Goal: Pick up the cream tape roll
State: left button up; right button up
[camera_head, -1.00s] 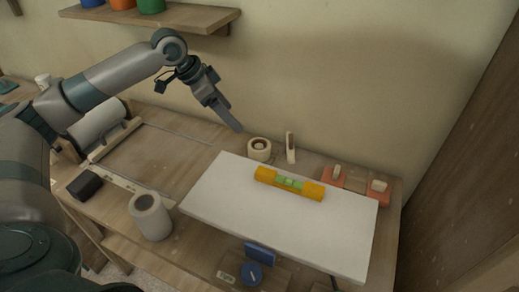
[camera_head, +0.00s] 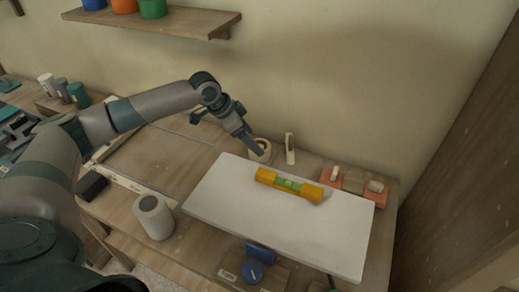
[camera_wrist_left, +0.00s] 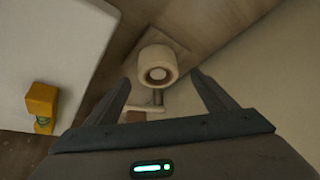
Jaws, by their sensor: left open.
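The cream tape roll (camera_head: 265,146) stands on the wooden table just behind the white board, partly hidden by my left gripper in the head view. In the left wrist view the cream tape roll (camera_wrist_left: 158,66) shows whole, with its round centre facing the camera. My left gripper (camera_head: 259,153) is over the roll, fingers pointing down and to the right. In the wrist view the open left gripper (camera_wrist_left: 162,82) has its fingers apart, with the roll lying ahead and between them. Nothing is held. My right gripper is not in view.
The white board (camera_head: 235,205) carries a yellow level (camera_head: 312,191) with a green middle. A slim cream upright item (camera_head: 290,149) stands right of the roll, close to the wall.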

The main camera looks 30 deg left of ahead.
aim_at(261, 146)
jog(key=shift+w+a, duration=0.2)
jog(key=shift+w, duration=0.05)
pick_arm(q)
jog(key=shift+w+d+f+p, duration=0.15)
jog(key=shift+d+f+p, duration=0.05)
jog(key=shift+f+p, duration=0.1)
jog(key=p+x, duration=0.1)
jog(key=x, duration=0.3)
jog(key=shift+d+r+p, duration=0.15)
jog(key=shift+d+p, duration=0.05)
jog(key=shift+p, duration=0.15)
jog(key=shift+w+f, duration=0.1)
jog(key=shift+f, duration=0.2)
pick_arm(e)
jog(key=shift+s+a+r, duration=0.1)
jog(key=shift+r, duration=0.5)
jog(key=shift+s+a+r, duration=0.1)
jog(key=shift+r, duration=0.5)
pick_arm(q)
jog(key=shift+c, duration=0.7)
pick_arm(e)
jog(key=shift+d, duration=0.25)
pick_arm(q)
jog(key=c, duration=1)
